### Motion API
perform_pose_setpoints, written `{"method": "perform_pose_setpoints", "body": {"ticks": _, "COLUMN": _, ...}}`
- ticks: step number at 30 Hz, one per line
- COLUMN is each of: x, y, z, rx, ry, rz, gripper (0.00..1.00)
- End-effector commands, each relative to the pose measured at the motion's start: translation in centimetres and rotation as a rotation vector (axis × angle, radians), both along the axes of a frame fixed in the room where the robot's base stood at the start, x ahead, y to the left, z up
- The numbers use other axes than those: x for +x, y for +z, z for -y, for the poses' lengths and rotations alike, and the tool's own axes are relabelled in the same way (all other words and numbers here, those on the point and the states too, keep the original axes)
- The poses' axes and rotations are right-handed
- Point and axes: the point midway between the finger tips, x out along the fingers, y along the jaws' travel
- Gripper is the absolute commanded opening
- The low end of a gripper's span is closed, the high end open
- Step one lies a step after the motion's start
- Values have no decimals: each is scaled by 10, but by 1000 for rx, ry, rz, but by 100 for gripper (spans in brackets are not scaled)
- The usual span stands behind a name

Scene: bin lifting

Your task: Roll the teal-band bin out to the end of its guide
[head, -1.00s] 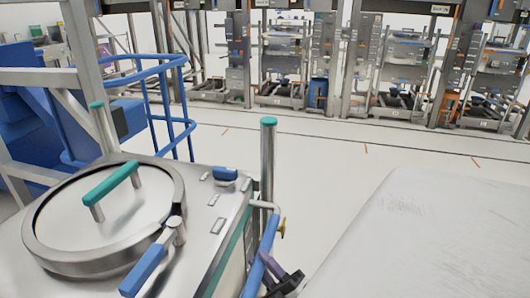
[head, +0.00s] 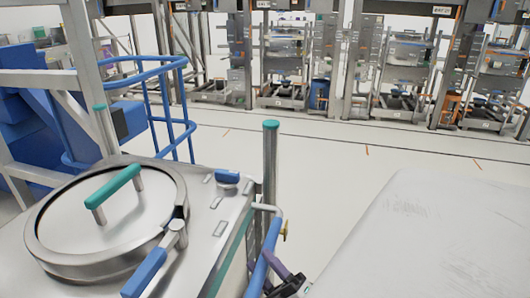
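The teal-band bin (head: 215,215) fills the lower left of the head view. It is a steel box with a teal stripe (head: 228,262) along its right side. Its top carries a round lid (head: 145,215) with a teal handle (head: 113,187) and a blue-gripped lever (head: 145,272). A blue push bar (head: 262,258) runs along its right side by a teal-capped post (head: 270,165). My gripper (head: 284,277) shows as dark and purple parts at the bottom edge, beside the blue bar. Its fingertips are mostly hidden, so contact and opening cannot be told. The guide and the bin's wheels are out of view.
A blue tubular rail (head: 160,62) and a grey frame (head: 80,60) stand behind the bin at left. Open pale floor (head: 320,165) lies beyond and right of the bin. Several racks with bins (head: 400,70) line the back.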

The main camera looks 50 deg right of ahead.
Motion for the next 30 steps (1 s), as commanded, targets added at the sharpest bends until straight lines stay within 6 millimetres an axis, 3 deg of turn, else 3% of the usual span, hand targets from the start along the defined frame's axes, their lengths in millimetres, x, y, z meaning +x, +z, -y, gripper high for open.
{"method": "perform_pose_setpoints", "body": {"ticks": 8, "x": -10, "y": -11, "z": 0, "rx": 4, "ry": -2, "rz": -4, "gripper": 48}}
{"method": "perform_pose_setpoints", "body": {"ticks": 21, "x": -90, "y": -60, "z": -6, "rx": 1, "ry": -2, "rz": -3, "gripper": 48}}
{"method": "perform_pose_setpoints", "body": {"ticks": 30, "x": -116, "y": -72, "z": -8, "rx": 1, "ry": 0, "rz": -1, "gripper": 48}}
